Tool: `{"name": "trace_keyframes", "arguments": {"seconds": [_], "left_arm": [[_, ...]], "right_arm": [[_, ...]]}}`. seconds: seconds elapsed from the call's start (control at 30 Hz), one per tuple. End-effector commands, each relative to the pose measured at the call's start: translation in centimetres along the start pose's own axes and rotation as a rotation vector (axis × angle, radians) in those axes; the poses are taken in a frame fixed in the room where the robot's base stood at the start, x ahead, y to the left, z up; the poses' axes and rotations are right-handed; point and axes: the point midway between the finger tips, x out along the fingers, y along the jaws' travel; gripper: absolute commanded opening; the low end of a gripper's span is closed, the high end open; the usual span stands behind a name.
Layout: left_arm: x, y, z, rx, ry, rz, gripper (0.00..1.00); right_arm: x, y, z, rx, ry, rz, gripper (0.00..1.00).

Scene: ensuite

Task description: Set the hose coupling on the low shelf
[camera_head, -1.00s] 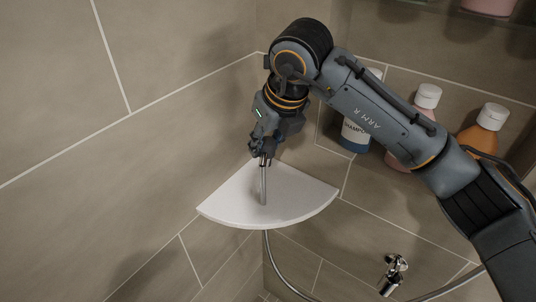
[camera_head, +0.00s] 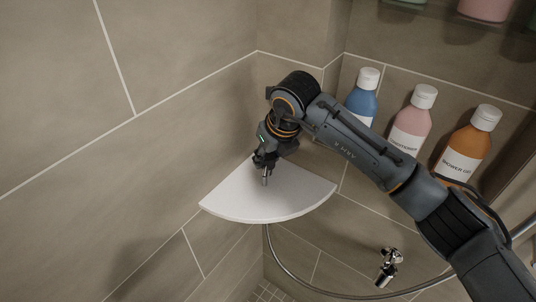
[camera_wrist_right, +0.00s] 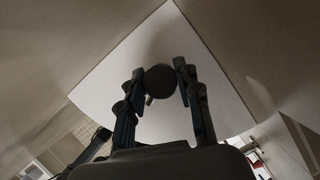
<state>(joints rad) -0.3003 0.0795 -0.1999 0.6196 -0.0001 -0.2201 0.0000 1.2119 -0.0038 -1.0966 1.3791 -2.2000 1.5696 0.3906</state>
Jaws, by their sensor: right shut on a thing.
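The low shelf (camera_head: 240,205) is a white quarter-round corner shelf in the middle of the head view. My right gripper (camera_head: 265,166) points down over its inner part and is shut on the hose coupling (camera_head: 265,181). Only a short metal end of the coupling shows below the fingers, close to the shelf's surface; I cannot tell whether it touches. In the right wrist view the coupling is a dark round end (camera_wrist_right: 160,81) between both fingers, with the white shelf (camera_wrist_right: 120,75) behind it. My left gripper is not in view.
A blue bottle (camera_head: 361,100), a pink bottle (camera_head: 408,132) and an orange bottle (camera_head: 463,148) stand on a ledge at the right, behind my arm. A metal hose (camera_head: 300,284) hangs below the shelf near a chrome fitting (camera_head: 389,266). Tiled walls enclose the corner. The shelf's front is bare.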

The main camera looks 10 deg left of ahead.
Motion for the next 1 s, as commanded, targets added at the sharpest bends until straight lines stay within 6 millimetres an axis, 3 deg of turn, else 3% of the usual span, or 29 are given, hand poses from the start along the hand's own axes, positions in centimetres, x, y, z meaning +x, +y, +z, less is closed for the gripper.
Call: {"name": "trace_keyframes", "arguments": {"seconds": [0.07, 0.1, 0.2, 0.6, 1.0], "left_arm": [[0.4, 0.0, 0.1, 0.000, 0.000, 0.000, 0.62], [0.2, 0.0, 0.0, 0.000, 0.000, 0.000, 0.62], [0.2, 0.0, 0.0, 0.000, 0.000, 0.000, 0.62], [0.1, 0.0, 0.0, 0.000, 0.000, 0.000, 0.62], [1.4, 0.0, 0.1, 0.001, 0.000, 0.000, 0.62]], "right_arm": [[0.3, 0.0, -0.1, 0.000, 0.000, 0.000, 0.00], [0.2, 0.0, -0.1, 0.000, 0.000, 0.000, 0.41], [0.2, 0.0, -0.1, 0.000, 0.000, 0.000, 0.56], [-0.6, -0.1, 0.1, 0.000, -0.001, -0.001, 0.56], [-8.6, 0.0, 0.1, -0.001, -0.004, -0.002, 0.56]]}}
